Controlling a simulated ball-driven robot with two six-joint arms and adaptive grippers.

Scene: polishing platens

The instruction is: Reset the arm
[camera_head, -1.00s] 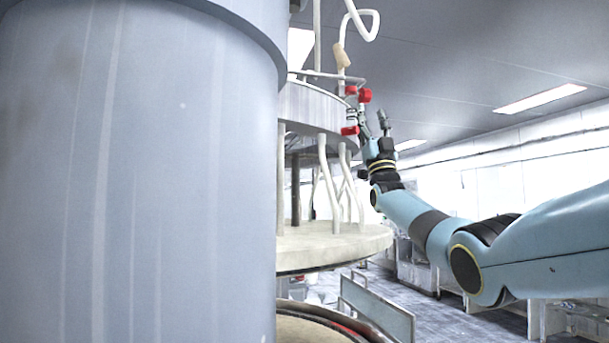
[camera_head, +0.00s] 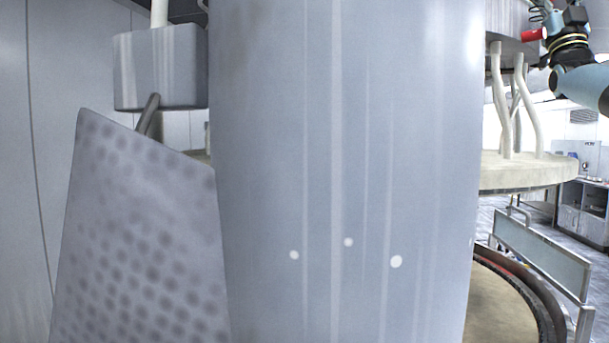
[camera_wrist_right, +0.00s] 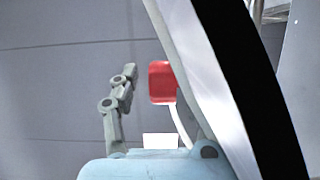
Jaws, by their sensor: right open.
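My right arm (camera_head: 585,85), blue and black, comes in at the top right of the head view. Its gripper (camera_head: 556,10) is raised beside the upper round part of the machine, cut by the top edge. A red fitting (camera_head: 534,35) shows just left of it. In the right wrist view one grey finger (camera_wrist_right: 117,100) stands spread to the left, and a red block (camera_wrist_right: 162,82) shows between it and a pale curved surface. The other finger is mostly hidden. The gripper is open, and I see nothing held. My left gripper is not in view.
A large grey column (camera_head: 345,170) fills the middle of the head view. A perforated grey panel (camera_head: 140,240) stands at left. A pale round platen (camera_head: 525,172) with white pipes sits under the arm. A railing (camera_head: 540,255) and open floor lie at lower right.

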